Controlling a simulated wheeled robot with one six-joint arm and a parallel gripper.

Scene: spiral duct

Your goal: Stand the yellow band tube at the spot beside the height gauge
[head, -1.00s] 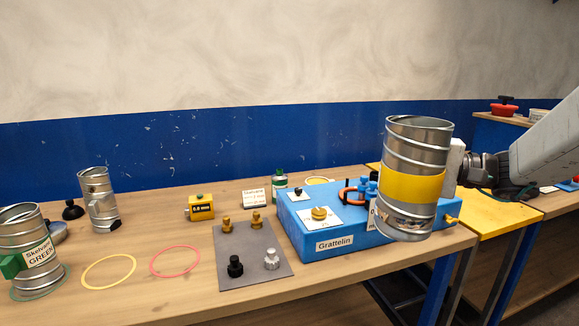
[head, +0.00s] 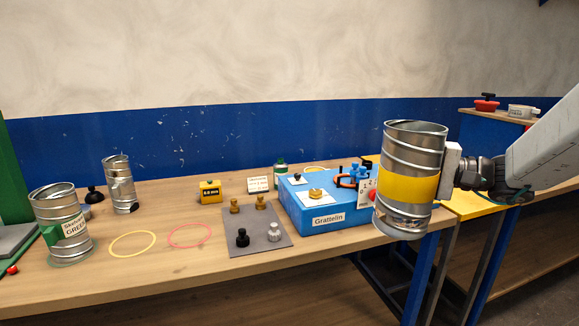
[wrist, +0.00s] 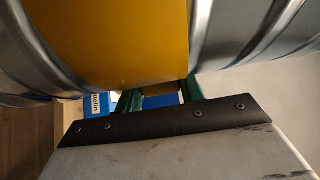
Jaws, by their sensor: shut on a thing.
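The yellow band tube (head: 409,183) is a ribbed silver duct piece with a wide yellow band. It is held nearly upright in the air, in front of the right end of the blue Grattelin box. My gripper (head: 451,168) is shut on it from the right; its fingers are mostly hidden by the tube. In the wrist view the yellow band (wrist: 110,40) fills the top, close to my gripper (wrist: 158,98). A small yellow box with a millimetre display (head: 210,191), possibly the height gauge, stands on the bench. A yellow ring (head: 132,243) and a red ring (head: 190,235) lie in front of it.
The blue Grattelin box (head: 330,216) and a grey mat (head: 262,243) with several knobs are on the bench (head: 160,275). A green-labelled tube (head: 62,222) and a plain tube (head: 120,184) stand at left. Another yellow ring (head: 316,168) lies behind the blue box.

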